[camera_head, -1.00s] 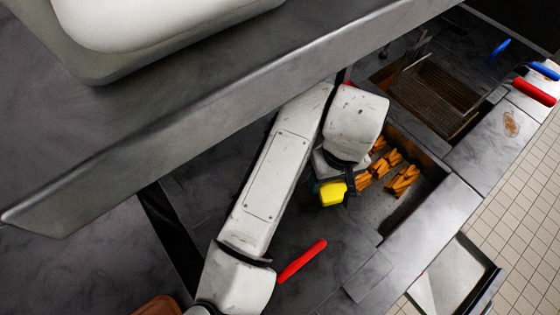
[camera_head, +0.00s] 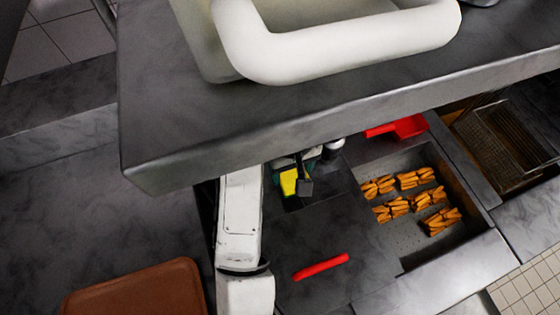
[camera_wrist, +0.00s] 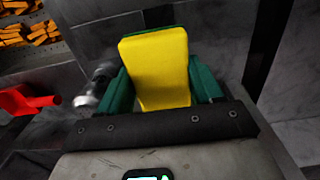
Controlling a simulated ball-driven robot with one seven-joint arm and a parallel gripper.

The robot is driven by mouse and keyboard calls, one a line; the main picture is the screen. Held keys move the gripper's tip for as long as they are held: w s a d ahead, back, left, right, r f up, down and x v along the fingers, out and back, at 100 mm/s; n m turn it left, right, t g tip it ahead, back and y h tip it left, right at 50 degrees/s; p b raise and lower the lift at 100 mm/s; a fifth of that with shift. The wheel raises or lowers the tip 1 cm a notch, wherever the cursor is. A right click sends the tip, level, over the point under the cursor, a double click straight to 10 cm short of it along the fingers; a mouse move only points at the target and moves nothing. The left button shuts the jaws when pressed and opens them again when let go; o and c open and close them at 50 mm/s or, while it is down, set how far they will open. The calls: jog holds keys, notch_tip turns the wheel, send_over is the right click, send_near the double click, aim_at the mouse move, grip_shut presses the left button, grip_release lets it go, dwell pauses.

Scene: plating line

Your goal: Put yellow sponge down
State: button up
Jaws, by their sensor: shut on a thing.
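The yellow sponge (camera_head: 289,183) shows in the head view under the edge of the upper shelf, at the end of my arm. In the wrist view the sponge (camera_wrist: 158,68) stands between the green fingers of my gripper (camera_wrist: 163,92), which is shut on it. A green layer shows along the sponge's top edge. In the head view my gripper (camera_head: 303,180) is partly hidden by the shelf. A dark counter surface lies beneath and beyond the sponge; I cannot tell whether the sponge touches it.
A grey shelf (camera_head: 330,105) with a white container overhangs my gripper. A metal tray (camera_head: 405,240) holds several fry bundles. A red scoop (camera_head: 405,127) lies behind it, and a red-handled tool (camera_head: 321,267) lies on the counter. A brown tray (camera_head: 135,292) is at lower left.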

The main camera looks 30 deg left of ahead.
jog(key=shift+w+a+f, duration=0.25)
jog(key=shift+w+a, duration=0.2)
jog(key=shift+w, duration=0.15)
jog(key=shift+w+a+f+b, duration=0.45)
jog(key=shift+w+a+f, duration=0.05)
jog(key=shift+f, duration=0.1)
jog(key=shift+w+a+f, duration=0.15)
jog(key=shift+a+f, duration=0.1)
jog(key=shift+f, duration=0.3)
jog(key=f+b, duration=0.1)
jog(key=b, duration=0.1)
jog(key=w+a+f+b, duration=0.1)
jog(key=b, duration=0.1)
jog(key=shift+a+f, duration=0.3)
jog(key=shift+f, duration=0.1)
jog(key=shift+w+a+p, duration=0.2)
jog(key=shift+w+p, duration=0.05)
jog(key=shift+p, duration=0.15)
jog(key=shift+w+a+f, duration=0.3)
jog(key=shift+a+f, duration=0.1)
jog(key=shift+f, duration=0.25)
jog(key=shift+f+p, duration=0.5)
jog(key=shift+f, duration=0.95)
jog(key=shift+f, duration=0.1)
